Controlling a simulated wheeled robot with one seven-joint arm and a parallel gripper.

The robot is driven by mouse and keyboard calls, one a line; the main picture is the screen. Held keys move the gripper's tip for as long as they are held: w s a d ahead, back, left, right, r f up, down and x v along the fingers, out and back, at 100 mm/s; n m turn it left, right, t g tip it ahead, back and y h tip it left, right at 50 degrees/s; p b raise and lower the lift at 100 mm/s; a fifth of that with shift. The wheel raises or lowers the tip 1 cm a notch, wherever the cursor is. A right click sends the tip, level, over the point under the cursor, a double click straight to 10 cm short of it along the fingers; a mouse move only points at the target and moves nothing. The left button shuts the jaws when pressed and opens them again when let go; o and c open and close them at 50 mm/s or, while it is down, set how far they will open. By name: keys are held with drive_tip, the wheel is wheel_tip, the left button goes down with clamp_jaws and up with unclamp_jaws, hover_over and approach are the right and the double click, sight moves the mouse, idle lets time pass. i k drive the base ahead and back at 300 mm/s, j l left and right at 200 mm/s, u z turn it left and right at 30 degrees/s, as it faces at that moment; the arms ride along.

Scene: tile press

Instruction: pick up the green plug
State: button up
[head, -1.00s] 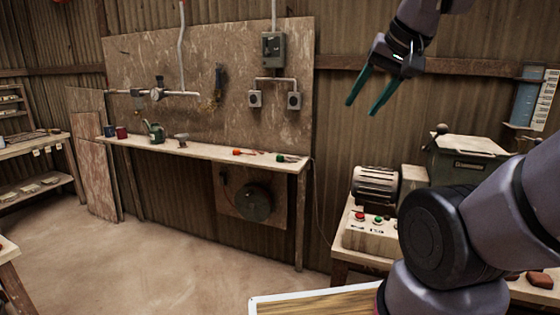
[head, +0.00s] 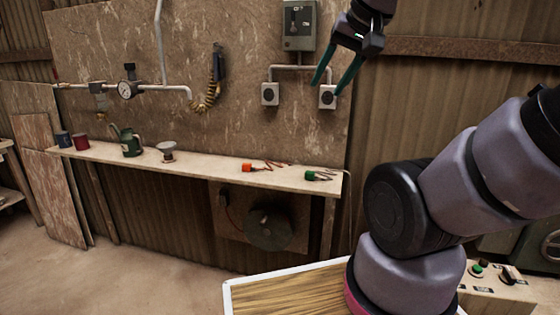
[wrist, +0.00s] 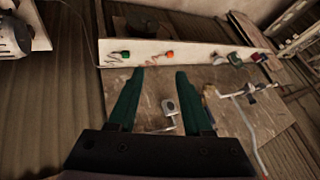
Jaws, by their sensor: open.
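The green plug (head: 311,175) lies near the right end of the narrow wall shelf (head: 215,171), with a short dark cord beside it. In the wrist view the green plug (wrist: 124,54) shows small, at the upper left beyond my fingers. My gripper (head: 328,88) is open and empty, raised in front of the wall, above and apart from the shelf. In the wrist view its two green fingers (wrist: 164,72) are spread with nothing between them. An orange plug (head: 248,168) with a cord lies to the left of the green plug.
A funnel (head: 167,151), a green oil can (head: 130,142), a red mug (head: 81,142) and a blue mug (head: 63,139) stand further left on the shelf. Two wall sockets (head: 270,94) sit above it. A wood-topped surface with a white rim (head: 228,292) is at the lower front.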

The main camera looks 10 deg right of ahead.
sight(310, 176)
drive_tip(key=i+j+z, duration=1.05)
drive_tip(key=k+z, duration=0.1)
drive_tip(key=z, duration=0.4)
